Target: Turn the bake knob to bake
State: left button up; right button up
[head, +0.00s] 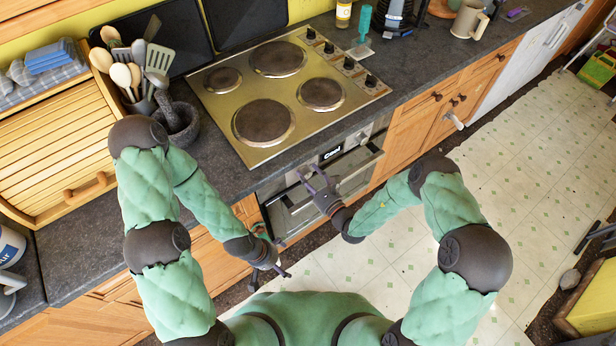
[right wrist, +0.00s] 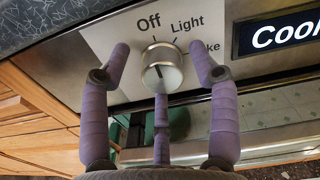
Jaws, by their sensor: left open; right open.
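The bake knob (right wrist: 162,68) is a round silver dial on the pale oven panel in the right wrist view. Around it are the labels Off, Light and a partly hidden one ending in "ke". A dark mark shows on its face; which label it points at is hard to tell. My right gripper (right wrist: 160,55) is open, with purple fingertips either side of the knob and a third finger below; contact is unclear. In the head view, my right gripper (head: 317,180) is at the oven front and hides the knob. My left gripper (head: 268,262) is open and empty, lower left.
The oven display (head: 331,153) is right of the knob. The oven door handle (head: 355,165) runs below the panel. The hob (head: 225,105) is set in the dark worktop above. A mortar (head: 180,125) and utensil pot stand to its left. Floor at right is mostly clear.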

jog(key=shift+w+a, duration=0.1)
jog(key=shift+c, duration=0.2)
jog(key=c, duration=1.1)
jog(key=shift+o, duration=0.2)
jog(key=shift+w+r, duration=0.1)
